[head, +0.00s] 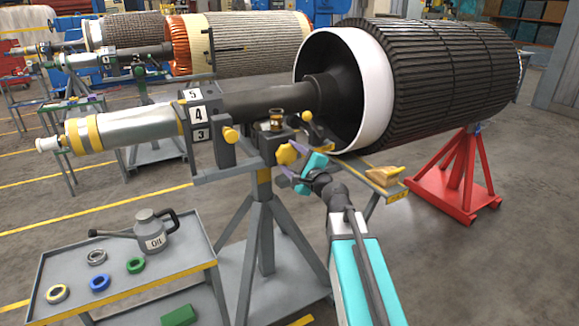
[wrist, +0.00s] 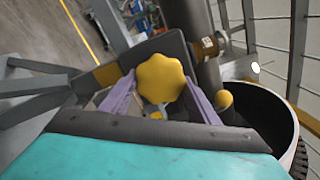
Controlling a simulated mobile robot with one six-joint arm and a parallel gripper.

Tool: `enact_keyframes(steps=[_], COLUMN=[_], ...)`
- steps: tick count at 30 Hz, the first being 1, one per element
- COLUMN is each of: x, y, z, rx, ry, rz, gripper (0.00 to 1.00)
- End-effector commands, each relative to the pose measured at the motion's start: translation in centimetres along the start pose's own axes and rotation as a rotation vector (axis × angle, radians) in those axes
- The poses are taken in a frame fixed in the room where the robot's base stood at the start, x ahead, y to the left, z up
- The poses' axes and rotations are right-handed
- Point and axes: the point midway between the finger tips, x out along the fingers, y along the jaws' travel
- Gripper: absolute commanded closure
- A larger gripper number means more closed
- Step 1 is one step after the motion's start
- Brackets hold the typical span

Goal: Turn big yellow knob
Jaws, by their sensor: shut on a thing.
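The big yellow knob (head: 287,154) is a lobed star-shaped knob on the grey stand under the rotor shaft. In the wrist view the knob (wrist: 161,79) sits between the two purple fingers of my gripper (wrist: 160,100), which are shut on it. In the head view my gripper (head: 289,163) reaches the knob from the lower right, with my teal and dark arm behind it. The far side of the knob is hidden.
A smaller yellow knob (head: 230,134) is to the left, near the number block (head: 197,114). The rotor (head: 430,85) with its white ring is above right. A yellow tool (head: 384,176) lies on a small shelf right of my gripper. A cart (head: 125,268) holds an oil can (head: 152,232) and rings.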

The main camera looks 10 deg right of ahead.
Motion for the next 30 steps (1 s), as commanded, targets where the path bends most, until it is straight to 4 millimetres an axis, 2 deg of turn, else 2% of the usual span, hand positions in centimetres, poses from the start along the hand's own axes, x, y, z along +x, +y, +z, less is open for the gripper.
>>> enact_keyframes(steps=[12, 30], x=[0.01, -0.01], y=[0.16, -0.12], z=[-0.11, 0.05], rx=[-0.265, -0.332], ry=[-0.001, -0.001], rz=[0.001, 0.002], gripper=[0.67, 0.67])
